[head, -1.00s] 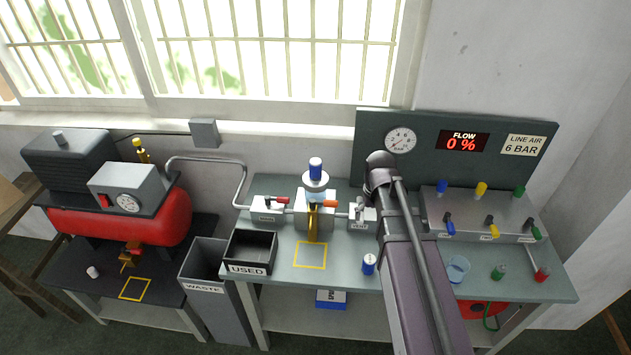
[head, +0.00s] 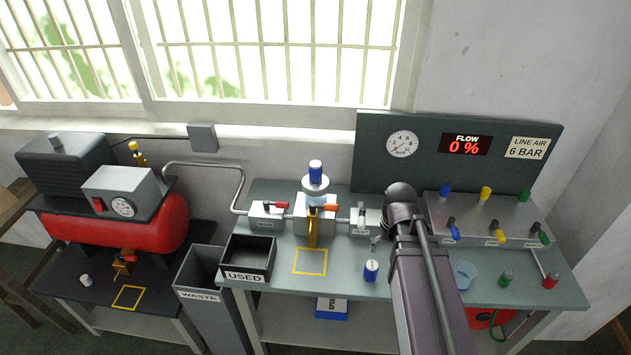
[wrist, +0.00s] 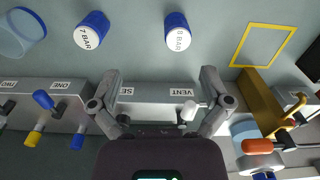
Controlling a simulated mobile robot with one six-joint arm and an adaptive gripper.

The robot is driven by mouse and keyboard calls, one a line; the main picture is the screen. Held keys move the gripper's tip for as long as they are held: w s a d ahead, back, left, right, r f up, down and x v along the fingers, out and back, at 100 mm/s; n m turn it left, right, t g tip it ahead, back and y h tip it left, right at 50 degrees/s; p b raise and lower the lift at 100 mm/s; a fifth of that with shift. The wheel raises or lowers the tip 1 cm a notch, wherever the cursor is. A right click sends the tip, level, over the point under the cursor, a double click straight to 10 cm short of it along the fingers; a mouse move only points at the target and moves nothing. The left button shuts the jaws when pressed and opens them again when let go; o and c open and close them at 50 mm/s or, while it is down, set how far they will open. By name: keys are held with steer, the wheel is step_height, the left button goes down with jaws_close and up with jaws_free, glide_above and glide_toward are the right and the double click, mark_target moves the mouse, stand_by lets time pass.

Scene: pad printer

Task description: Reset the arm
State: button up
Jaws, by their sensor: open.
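My gripper (wrist: 160,75) is open and empty in the wrist view, its two fingers spread wide over the box labelled VENT (wrist: 172,95). A pale lever (wrist: 190,110) on that box shows between the fingers, near the right one; I cannot tell whether they touch. In the head view my arm reaches over the right part of the bench and hides most of my gripper. The VENT box (head: 362,228) stands just left of the arm there.
Blue cylinders marked 7 BAR (wrist: 92,32) and 8 BAR (wrist: 177,35) stand on the bench. A clear blue cup (head: 466,274) and a valve panel (head: 480,228) lie right of my arm. A USED tray (head: 246,277) and yellow square (head: 310,273) lie left.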

steer(key=s, duration=0.1)
steer(key=s+d, duration=0.1)
steer(key=s, duration=0.1)
steer(key=shift+d+m, duration=0.3)
steer(key=shift+c, duration=0.9)
step_height(320, 180, up, 17)
steer(key=n+p, duration=0.5)
steer(key=p, duration=1.2)
glide_above(315, 166)
steer(key=d, duration=0.1)
steer(key=shift+s+r, duration=0.1)
steer(key=shift+s, duration=0.05)
steer(key=shift+w+a+r+n, duration=0.15)
steer(key=shift+w+a+n, duration=0.15)
steer(key=shift+a, duration=0.1)
